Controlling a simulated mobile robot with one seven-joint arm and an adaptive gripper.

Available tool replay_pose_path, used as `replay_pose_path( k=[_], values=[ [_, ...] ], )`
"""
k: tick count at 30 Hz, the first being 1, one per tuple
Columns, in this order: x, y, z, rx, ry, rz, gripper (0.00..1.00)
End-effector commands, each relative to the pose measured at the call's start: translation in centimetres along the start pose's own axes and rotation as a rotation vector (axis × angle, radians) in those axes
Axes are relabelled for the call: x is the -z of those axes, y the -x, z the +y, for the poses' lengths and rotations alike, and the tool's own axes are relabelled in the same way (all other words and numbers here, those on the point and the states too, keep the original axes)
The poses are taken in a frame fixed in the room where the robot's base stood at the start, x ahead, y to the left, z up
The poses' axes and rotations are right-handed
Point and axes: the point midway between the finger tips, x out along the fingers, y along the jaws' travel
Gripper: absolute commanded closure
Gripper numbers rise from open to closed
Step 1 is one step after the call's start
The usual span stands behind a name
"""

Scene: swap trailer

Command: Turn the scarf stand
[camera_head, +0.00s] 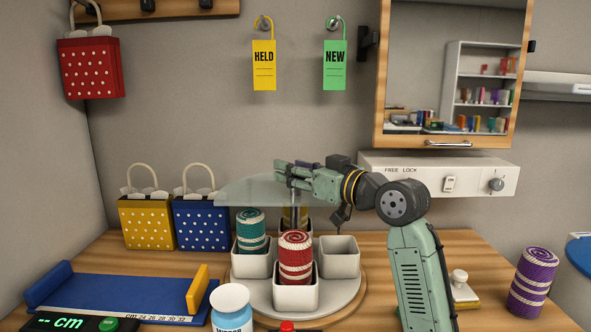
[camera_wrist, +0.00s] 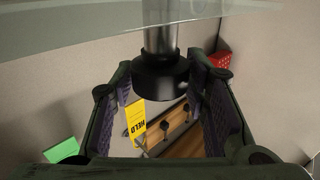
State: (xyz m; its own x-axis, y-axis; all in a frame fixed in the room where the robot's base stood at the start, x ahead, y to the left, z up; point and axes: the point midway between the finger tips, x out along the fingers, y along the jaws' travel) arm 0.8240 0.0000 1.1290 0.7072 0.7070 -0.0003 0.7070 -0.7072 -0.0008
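The scarf stand is a round grey turntable (camera_head: 345,298) bearing white square cups. Its front cup holds a red rolled scarf (camera_head: 295,256), the left cup a teal one (camera_head: 250,228), and the back cup a yellowish one, mostly hidden. The right cup (camera_head: 339,262) looks empty. A central post rises to a clear disc (camera_head: 245,192). My gripper (camera_head: 285,175) is just above the disc, reaching left. In the wrist view, a metal post with a black knob (camera_wrist: 160,76) stands between my open fingers (camera_wrist: 160,105), with visible gaps on both sides.
A blue measuring board (camera_head: 125,298) and yellow and blue bags (camera_head: 202,222) lie left. A purple scarf roll (camera_head: 530,282) stands right. A white control box (camera_head: 435,172) and mirror cabinet (camera_head: 455,70) are behind my arm.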

Motion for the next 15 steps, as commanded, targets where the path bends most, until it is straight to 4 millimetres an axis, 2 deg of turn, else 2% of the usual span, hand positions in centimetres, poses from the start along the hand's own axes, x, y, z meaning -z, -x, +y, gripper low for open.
replay_pose_path(
  k=[2,15],
  values=[
    [0.00,0.01,0.00,0.000,0.000,0.000,0.66],
    [0.01,0.02,0.02,-0.001,0.000,0.000,0.95]
  ],
)
